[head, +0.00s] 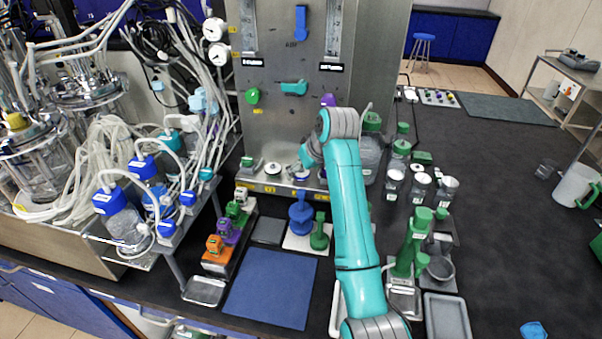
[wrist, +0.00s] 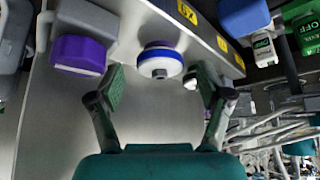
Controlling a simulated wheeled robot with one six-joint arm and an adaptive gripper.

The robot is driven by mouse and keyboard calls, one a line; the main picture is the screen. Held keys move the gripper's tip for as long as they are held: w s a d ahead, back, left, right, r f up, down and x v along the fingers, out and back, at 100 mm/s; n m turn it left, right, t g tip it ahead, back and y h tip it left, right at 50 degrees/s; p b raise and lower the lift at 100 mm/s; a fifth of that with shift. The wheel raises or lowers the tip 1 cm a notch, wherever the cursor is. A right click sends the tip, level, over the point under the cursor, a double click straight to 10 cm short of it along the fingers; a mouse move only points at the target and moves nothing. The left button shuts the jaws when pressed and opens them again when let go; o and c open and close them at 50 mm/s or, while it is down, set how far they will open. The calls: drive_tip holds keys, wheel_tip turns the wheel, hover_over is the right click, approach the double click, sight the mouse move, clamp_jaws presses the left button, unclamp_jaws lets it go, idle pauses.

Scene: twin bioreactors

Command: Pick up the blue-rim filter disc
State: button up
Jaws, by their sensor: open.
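The blue-rim filter disc (wrist: 160,62), a round white piece with a blue band, sits on the steel ledge in the wrist view. My gripper (wrist: 162,84) is open. Its two dark fingers are spread to the left and right below the disc in the picture, and the disc appears ahead of the gap between them. I cannot tell whether either finger touches it. In the head view my arm comes up in front of the steel panel.
A purple block (wrist: 80,54) stands left of the disc in the wrist view. A smaller white disc (wrist: 190,81) shows by the right finger.

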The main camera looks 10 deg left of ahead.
drive_tip(key=shift+w+f, duration=0.1)
drive_tip(key=shift+f, duration=0.05)
drive_tip(key=c, duration=0.9)
